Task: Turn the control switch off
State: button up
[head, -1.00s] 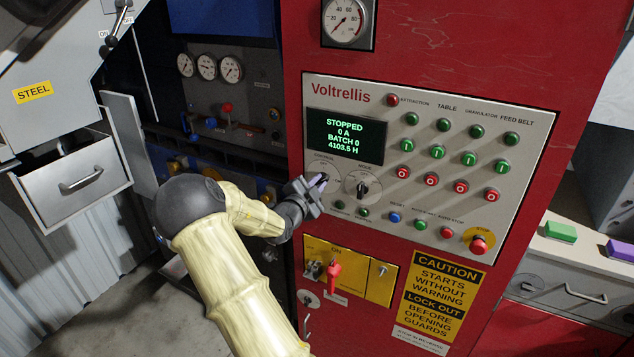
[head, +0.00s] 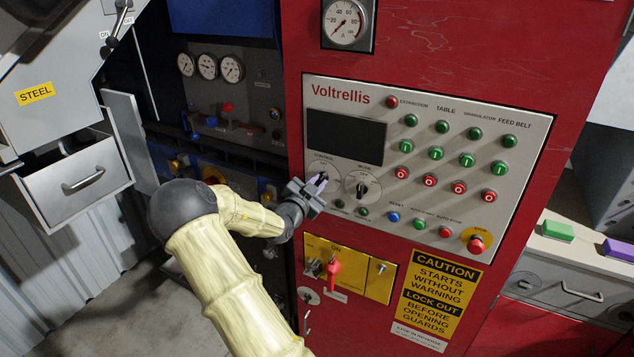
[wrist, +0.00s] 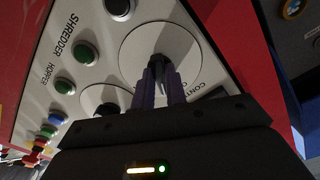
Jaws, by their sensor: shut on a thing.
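The control switch is a dark rotary knob (wrist: 159,64) on a round pale plate on the control panel (head: 462,124). In the head view my gripper (head: 318,183) is at this knob and mostly hides it. In the wrist view the two purple fingers of my gripper (wrist: 163,85) are closed on the knob, one on each side. The panel's display (head: 345,136) is dark and blank. The mode switch (head: 362,187) is a similar black knob just to the right of my gripper.
Green, red and blue buttons (head: 430,180) fill the panel to the right. A red stop button (head: 477,243) is at the lower right. A red-handled isolator on a yellow plate (head: 378,272) sits below my gripper. Gauges (head: 207,67) stand to the left.

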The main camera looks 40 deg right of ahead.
jog(key=shift+n, duration=0.3)
jog(key=n+p, duration=0.1)
jog(key=n, duration=0.1)
jog(key=shift+n, duration=0.3)
jog(key=shift+f+n+p, duration=0.15)
jog(key=shift+n+p, duration=0.15)
jog(key=shift+n, duration=0.2)
jog(key=shift+n+p, duration=0.35)
jog(key=shift+n, duration=0.75)
jog(key=o, duration=0.9)
jog(key=shift+c, duration=0.2)
jog(key=v, duration=0.7)
jog(key=shift+b, duration=0.3)
